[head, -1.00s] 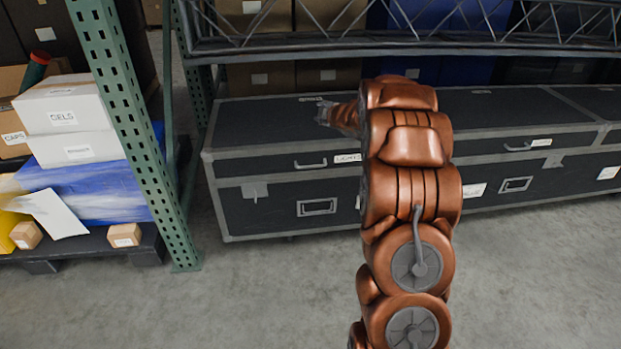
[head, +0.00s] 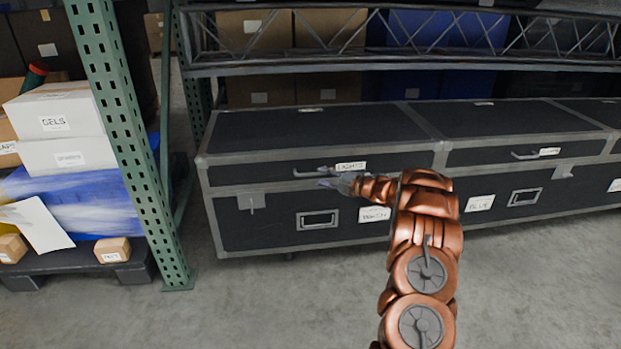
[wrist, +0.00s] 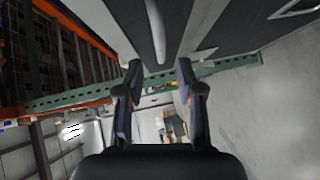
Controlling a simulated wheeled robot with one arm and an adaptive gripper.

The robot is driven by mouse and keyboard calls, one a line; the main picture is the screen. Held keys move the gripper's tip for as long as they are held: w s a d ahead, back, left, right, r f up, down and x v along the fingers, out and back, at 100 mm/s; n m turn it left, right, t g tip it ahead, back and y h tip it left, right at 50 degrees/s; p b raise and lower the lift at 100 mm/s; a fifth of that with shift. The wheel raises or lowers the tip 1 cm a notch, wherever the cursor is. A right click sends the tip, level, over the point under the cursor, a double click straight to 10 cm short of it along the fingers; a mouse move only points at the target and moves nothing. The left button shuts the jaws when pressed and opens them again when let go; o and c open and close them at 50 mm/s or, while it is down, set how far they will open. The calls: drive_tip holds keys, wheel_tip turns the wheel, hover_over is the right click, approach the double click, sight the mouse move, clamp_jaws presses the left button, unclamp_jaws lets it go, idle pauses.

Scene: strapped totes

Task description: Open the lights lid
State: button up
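The lights case (head: 270,222) is a black, metal-edged trunk at the middle left in the head view. Its lid (head: 310,126) is down and bears the LIGHTS label (head: 351,166). A grey handle (head: 312,173) is on the lid's front face; what looks like that handle also shows in the wrist view (wrist: 151,30). My gripper (head: 330,183) is in front of the lid, close to the handle's right end. In the wrist view my gripper (wrist: 155,68) is open, with the handle ahead between its fingers. I cannot tell whether they touch. A latch (head: 251,201) shows at the front left.
A similar case (head: 530,150) adjoins on the right. A metal truss (head: 400,65) runs above the cases' back. A green rack post (head: 128,140) stands on the left, by stacked boxes (head: 62,125) on a dark pallet. The grey floor in front is clear.

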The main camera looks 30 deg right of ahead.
sight(310, 174)
drive_tip(key=shift+b+x, duration=0.65)
drive_tip(key=shift+x, duration=2.5)
clamp_jaws()
